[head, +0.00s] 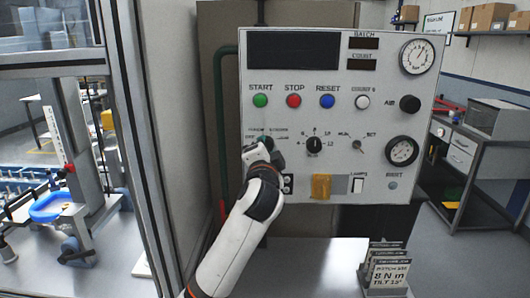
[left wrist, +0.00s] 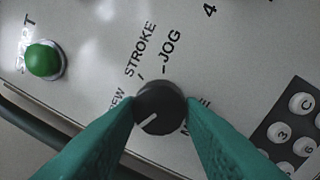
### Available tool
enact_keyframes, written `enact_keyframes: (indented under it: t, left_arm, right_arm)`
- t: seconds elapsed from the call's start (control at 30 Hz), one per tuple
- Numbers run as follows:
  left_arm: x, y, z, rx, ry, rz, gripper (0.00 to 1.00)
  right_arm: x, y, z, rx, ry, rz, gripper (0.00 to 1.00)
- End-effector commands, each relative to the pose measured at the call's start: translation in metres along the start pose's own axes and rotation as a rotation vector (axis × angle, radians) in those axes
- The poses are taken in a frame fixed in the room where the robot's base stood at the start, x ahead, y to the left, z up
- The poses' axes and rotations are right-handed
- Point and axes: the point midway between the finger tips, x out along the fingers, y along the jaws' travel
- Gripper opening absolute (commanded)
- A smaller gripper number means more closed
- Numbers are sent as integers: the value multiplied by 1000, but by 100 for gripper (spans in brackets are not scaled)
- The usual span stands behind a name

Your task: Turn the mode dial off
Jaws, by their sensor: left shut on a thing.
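The mode dial (left wrist: 160,97) is a dark round knob with a white pointer line, on the white control panel (head: 330,85). In the left wrist view the line points to the lower left. The printed words STROKE and JOG stand above the dial; other lettering beside it is partly covered by my fingers. My left gripper (left wrist: 160,108) has its two teal fingers on either side of the dial, shut on it. In the head view my left gripper (head: 262,148) is at the panel's lower left and mostly hides the dial. My right gripper is not in view.
A green START button (head: 260,100), a red STOP button (head: 293,101) and a blue RESET button (head: 327,101) sit above the dial. A larger black selector (head: 314,146) is to its right. A keypad (left wrist: 295,130) is close by. A card stand (head: 388,272) stands on the table below.

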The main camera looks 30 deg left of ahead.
Motion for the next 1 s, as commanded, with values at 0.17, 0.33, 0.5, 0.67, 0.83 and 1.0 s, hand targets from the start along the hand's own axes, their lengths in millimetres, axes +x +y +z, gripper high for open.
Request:
enact_keyframes:
  t: [0.17,0.33,0.5,0.67,0.83,1.0]
  left_arm:
    - [0,-1,0,-15,2,-1,12]
    - [0,-1,0,-16,2,-1,12]
    - [0,-1,0,-16,2,-1,36]
    - [0,-1,0,-15,1,-1,57]
    - [0,0,0,-14,1,0,57]
    - [-6,-1,0,-15,0,0,57]
  right_arm:
    - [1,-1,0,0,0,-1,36]
    - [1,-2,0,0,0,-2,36]
    - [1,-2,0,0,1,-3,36]
    - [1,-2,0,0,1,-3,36]
    - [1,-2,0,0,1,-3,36]
    - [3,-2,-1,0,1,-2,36]
